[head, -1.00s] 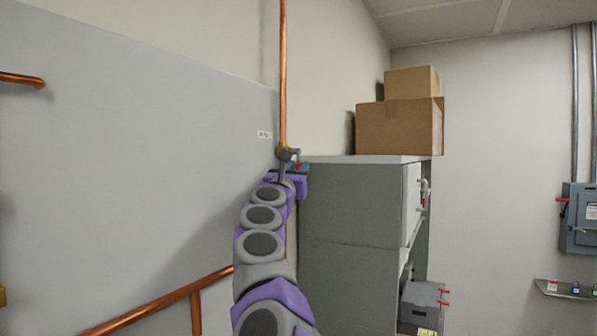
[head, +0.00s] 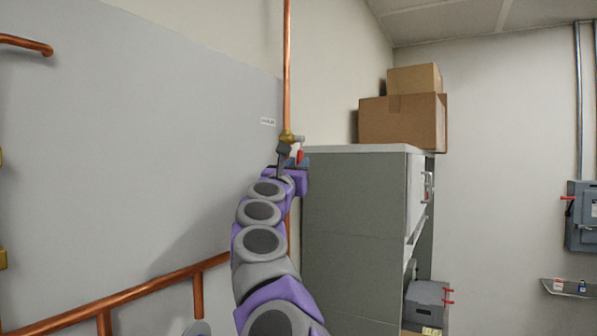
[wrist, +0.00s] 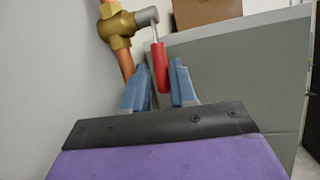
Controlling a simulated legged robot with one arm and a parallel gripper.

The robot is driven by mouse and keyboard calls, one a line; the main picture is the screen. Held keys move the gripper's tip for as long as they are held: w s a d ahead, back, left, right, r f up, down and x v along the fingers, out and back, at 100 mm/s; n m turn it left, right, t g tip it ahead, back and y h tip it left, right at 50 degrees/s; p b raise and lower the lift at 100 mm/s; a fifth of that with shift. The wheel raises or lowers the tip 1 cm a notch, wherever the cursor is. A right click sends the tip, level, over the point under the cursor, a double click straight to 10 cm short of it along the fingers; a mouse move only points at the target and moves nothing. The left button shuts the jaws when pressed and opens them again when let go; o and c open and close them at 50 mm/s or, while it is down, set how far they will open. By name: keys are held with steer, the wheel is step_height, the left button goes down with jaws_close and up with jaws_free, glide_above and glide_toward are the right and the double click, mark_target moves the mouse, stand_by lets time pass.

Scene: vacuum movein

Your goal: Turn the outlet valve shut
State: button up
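The outlet valve has a brass body (wrist: 118,24) on a vertical copper pipe, with a grey stem end. Its red lever handle (wrist: 159,66) hangs down, slightly tilted, in the wrist view. In the head view the brass body (head: 289,137) and red handle (head: 299,156) show just above my gripper (head: 293,162). In the wrist view my gripper (wrist: 158,82) has its two blue fingers apart, one on each side of the handle's lower end. Small gaps seem to show between the handle and the fingers. The handle's tip is low between the fingers; contact is not clear.
A grey cabinet (head: 352,230) stands close to the right of the valve, with cardboard boxes (head: 400,121) on top. A grey wall panel (head: 130,150) is on the left. A copper pipe (head: 150,290) runs low along it. An electrical box (head: 582,215) hangs far right.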

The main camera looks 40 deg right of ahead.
steer(key=s+a+f+b, duration=0.7)
steer(key=a+f+b, duration=0.3)
steer(key=b, duration=0.6)
steer(key=shift+a+f, duration=0.35)
stand_by(1.0)
steer(key=shift+s, duration=0.15)
stand_by(0.4)
steer(key=p+v, duration=0.1)
steer(key=v, duration=1.6)
steer(key=shift+f, duration=0.2)
steer(key=shift+a, duration=0.15)
steer(key=shift+c, duration=0.3)
